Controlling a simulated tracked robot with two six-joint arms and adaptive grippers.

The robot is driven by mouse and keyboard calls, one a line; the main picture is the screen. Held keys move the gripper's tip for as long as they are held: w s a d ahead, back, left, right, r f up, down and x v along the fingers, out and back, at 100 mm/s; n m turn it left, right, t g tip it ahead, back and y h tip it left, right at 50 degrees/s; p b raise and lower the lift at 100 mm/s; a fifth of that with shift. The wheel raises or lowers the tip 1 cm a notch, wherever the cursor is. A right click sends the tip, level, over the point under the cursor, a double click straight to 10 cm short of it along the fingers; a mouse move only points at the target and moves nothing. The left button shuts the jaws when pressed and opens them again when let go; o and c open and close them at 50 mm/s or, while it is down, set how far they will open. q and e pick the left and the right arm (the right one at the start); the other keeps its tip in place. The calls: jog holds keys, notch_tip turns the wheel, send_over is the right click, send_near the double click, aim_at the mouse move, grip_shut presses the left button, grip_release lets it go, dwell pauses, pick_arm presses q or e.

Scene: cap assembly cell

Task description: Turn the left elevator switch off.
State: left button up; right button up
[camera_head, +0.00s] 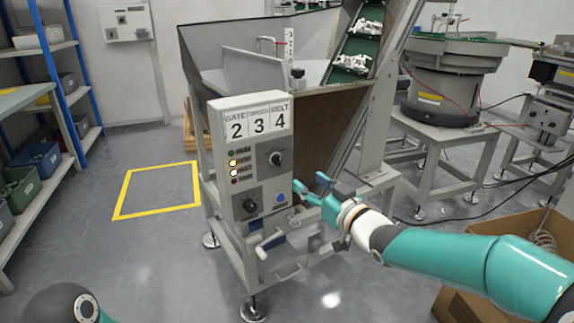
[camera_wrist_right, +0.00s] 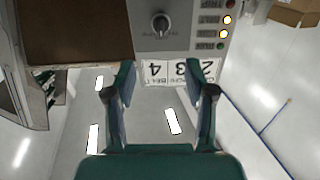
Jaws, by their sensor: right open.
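The grey control box (camera_head: 263,183) stands in the middle of the head view, marked GATE, a small unreadable word and BELT over 2, 3, 4. It carries an upper black rotary knob (camera_head: 276,158), a lower black knob (camera_head: 250,205) and a blue button (camera_head: 280,198). I cannot read which is the left elevator switch. Two yellow lamps (camera_head: 233,168) are lit. My right gripper (camera_head: 310,183) is open and empty, just right of the box, apart from the knobs. In the right wrist view the gripper (camera_wrist_right: 163,72) points at the number labels; the upper knob (camera_wrist_right: 160,24) lies beyond.
A large grey hopper (camera_head: 215,45) and an inclined green conveyor (camera_head: 360,45) with white parts rise behind the box. A bowl feeder (camera_head: 445,85) stands right, a cardboard box (camera_head: 500,240) lower right. A shelf (camera_head: 40,190) stands left. The yellow-marked floor (camera_head: 155,190) is clear.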

aim_at(281, 161)
jog(key=p+x, duration=0.1)
jog(key=x, duration=1.2)
